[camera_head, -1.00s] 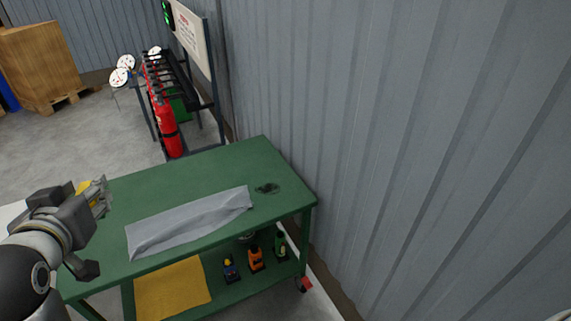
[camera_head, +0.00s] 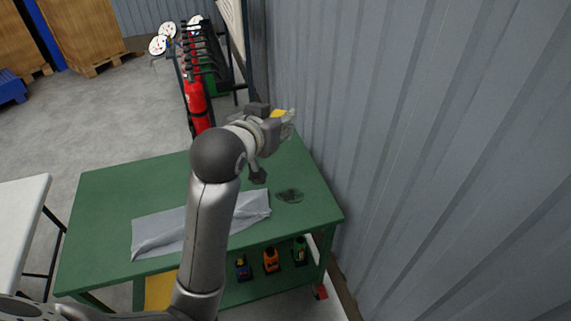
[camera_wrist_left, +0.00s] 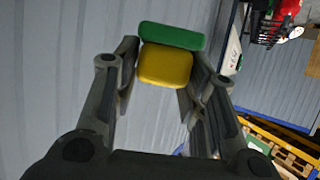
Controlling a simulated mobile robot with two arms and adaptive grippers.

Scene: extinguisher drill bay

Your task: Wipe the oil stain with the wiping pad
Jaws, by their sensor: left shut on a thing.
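The dark oil stain (camera_head: 290,196) lies on the right part of the green table top, beside the grey cloth's right end. My left gripper (camera_head: 286,121) is above the table's far right part, behind the stain in the head view, near the corrugated wall. It is shut on the wiping pad (camera_wrist_left: 166,64), which is yellow with a green layer. The pad sits between both fingers in the left wrist view; only a little yellow shows in the head view. The pad appears raised above the table. My right gripper is in neither view.
The green table (camera_head: 105,207) carries a crumpled grey cloth (camera_head: 160,231), partly hidden by my left arm. The grey wall (camera_head: 430,160) runs close along the right. A rack with red extinguishers (camera_head: 196,98) stands behind.

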